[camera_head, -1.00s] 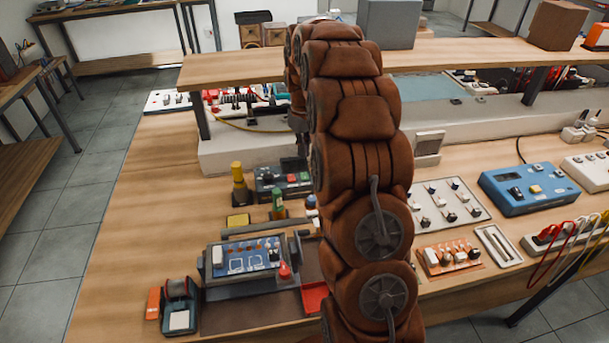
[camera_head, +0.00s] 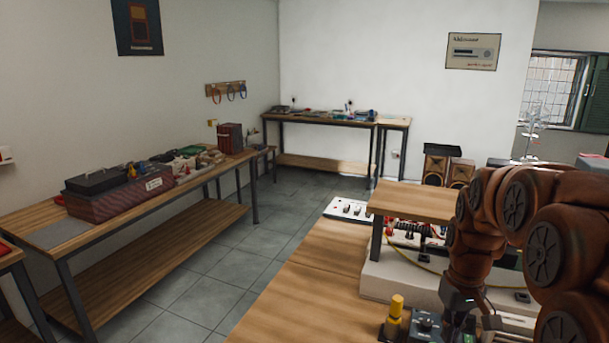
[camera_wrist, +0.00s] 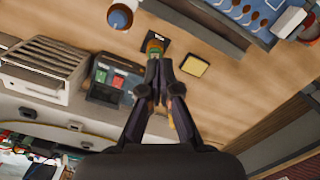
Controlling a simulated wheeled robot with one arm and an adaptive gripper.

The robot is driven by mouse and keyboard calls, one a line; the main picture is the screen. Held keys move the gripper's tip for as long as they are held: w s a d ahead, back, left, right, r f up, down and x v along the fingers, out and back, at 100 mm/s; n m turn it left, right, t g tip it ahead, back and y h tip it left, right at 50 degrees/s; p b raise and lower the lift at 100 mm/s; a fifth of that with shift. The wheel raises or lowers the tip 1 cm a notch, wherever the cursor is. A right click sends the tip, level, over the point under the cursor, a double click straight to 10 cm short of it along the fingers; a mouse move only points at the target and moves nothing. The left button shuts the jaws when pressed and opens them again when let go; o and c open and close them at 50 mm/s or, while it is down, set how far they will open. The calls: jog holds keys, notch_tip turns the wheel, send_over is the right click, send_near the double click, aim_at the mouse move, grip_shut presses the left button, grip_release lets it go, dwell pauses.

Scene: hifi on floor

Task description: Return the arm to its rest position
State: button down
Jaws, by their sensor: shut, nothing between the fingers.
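My brown arm (camera_head: 535,235) fills the right side of the head view and bends down toward the workbench. In the wrist view my gripper (camera_wrist: 160,62) has its dark fingers together with nothing between them. It points at the bench top, close to a small green and amber piece (camera_wrist: 154,46) that it partly covers. I cannot tell whether the tips touch that piece. A yellow square block (camera_wrist: 195,66) lies just right of the fingertips.
A yellow-topped post (camera_head: 395,310) stands near the arm on the workbench (camera_head: 325,285). A raised shelf (camera_head: 415,203) is behind it. A side bench (camera_head: 130,220) with boxes stands left, with open tiled floor (camera_head: 215,285) between. In the wrist view, a blue panel device (camera_wrist: 250,15) is at upper right.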

jog(key=s+a, duration=0.3)
jog(key=s, duration=0.6)
jog(key=s+a, duration=0.4)
jog(key=s, duration=0.4)
jog(key=s+a+f+m+g, duration=0.1)
jog(key=s+a, duration=0.3)
jog(key=s, duration=0.5)
jog(key=shift+s, duration=0.35)
